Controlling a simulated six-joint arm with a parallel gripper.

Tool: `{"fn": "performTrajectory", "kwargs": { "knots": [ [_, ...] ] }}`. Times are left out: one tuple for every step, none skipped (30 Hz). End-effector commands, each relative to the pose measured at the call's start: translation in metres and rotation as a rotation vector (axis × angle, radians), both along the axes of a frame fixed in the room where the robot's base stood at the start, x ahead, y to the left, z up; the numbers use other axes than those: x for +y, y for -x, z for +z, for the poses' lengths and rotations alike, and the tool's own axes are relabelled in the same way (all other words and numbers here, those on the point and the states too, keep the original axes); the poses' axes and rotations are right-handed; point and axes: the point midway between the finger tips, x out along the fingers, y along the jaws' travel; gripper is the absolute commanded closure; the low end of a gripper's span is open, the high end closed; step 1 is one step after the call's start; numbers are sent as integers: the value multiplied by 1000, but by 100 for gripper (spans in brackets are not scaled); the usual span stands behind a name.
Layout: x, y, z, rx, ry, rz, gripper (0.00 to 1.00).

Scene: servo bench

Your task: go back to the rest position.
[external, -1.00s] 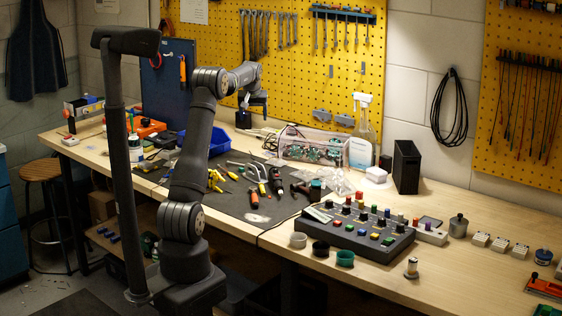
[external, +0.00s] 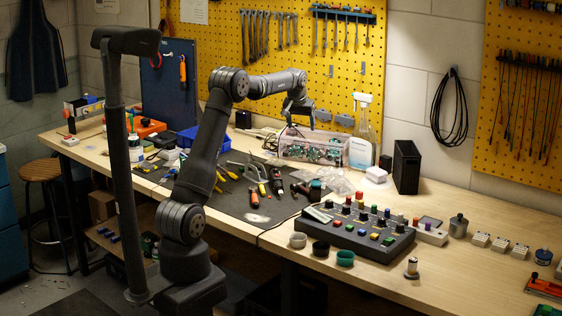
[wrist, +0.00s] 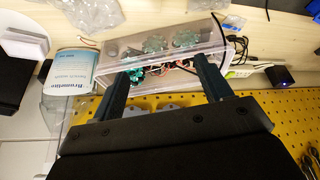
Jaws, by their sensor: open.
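My gripper (external: 301,124) is open, with nothing between its fingers. It hangs in the air above the back of the bench, in front of the yellow pegboard. In the wrist view its two dark fingers (wrist: 164,82) stand apart over a clear box (wrist: 160,48) of green fans and wires. That box (external: 312,149) also shows in the external view, below the gripper. My upper arm rises from the base and my forearm stretches to the right.
A small black block (external: 243,119) stands at the back of the bench. A button panel (external: 355,231) lies in front. Tools and a blue bin (external: 188,139) are further left.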

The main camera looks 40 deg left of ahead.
Motion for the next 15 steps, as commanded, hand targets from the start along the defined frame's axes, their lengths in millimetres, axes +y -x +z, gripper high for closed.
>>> {"fn": "performTrajectory", "kwargs": {
  "knots": [
    [-11,-2,0,0,0,-17,29],
    [-17,-2,-1,0,0,-26,29],
    [-25,-3,-1,0,1,-38,29],
    [-30,-4,-1,-1,0,-47,29],
    [-35,-4,-1,-1,0,-54,29],
    [-41,-5,-2,-1,-1,-64,29],
    [-46,-5,-2,-1,0,-71,29],
    [-50,-6,-2,-1,0,-78,29],
    [-55,-6,-2,-1,0,-84,29],
    [-58,-6,-3,-1,0,-90,29],
    [-61,-6,-3,-1,0,-94,29],
    [-64,-6,-3,0,0,-100,29],
    [-66,-6,-3,0,0,-103,29],
    [-68,-7,-3,0,0,-105,29],
    [-70,-7,-3,0,0,-108,29]
  ]
}}
